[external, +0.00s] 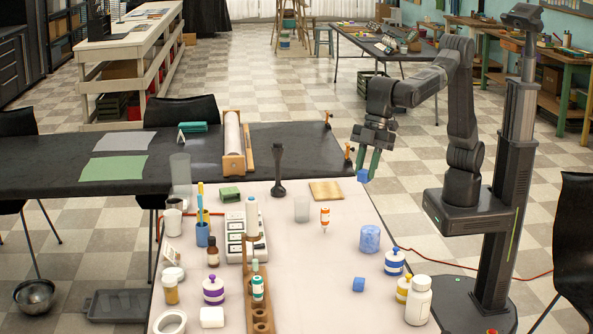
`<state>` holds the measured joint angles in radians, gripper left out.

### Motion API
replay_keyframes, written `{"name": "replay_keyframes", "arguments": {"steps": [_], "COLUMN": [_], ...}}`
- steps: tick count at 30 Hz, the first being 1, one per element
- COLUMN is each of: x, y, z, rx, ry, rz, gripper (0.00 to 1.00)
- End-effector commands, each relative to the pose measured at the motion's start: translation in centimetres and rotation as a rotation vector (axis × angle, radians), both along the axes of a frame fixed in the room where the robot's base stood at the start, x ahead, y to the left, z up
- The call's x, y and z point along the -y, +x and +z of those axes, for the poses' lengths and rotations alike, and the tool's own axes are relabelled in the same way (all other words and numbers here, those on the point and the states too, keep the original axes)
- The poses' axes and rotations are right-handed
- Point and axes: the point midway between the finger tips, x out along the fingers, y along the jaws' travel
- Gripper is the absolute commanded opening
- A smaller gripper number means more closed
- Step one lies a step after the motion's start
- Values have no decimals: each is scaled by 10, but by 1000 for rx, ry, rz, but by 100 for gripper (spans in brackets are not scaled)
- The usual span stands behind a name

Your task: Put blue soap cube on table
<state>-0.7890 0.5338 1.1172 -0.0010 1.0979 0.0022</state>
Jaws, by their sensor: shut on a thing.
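My gripper (367,167), with green fingers pointing down, is shut on a small blue soap cube (363,176). The cube is held in the air near the far right corner of the white table (345,260). I cannot tell whether it is over the tabletop or just beyond its edge.
A mottled blue cylinder (370,239), blue-lidded jar (394,262) and white bottle (418,300) stand along the table's right side. An orange-labelled bottle (325,219) and wooden board (326,191) are farther back. The table's middle is mostly clear.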

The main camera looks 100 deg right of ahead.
Motion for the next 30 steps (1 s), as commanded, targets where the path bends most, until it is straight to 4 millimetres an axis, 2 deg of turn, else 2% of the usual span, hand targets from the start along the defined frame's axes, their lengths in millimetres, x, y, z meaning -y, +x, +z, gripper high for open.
{"name": "replay_keyframes", "arguments": {"steps": [7, 16, 30], "x": [1, 1, 1], "y": [0, 0, 0], "z": [-56, -148, -232], "rx": [-5, -5, -3], "ry": [-4, -4, -2], "rz": [-1, -2, -2], "gripper": [5, 5, 5]}}
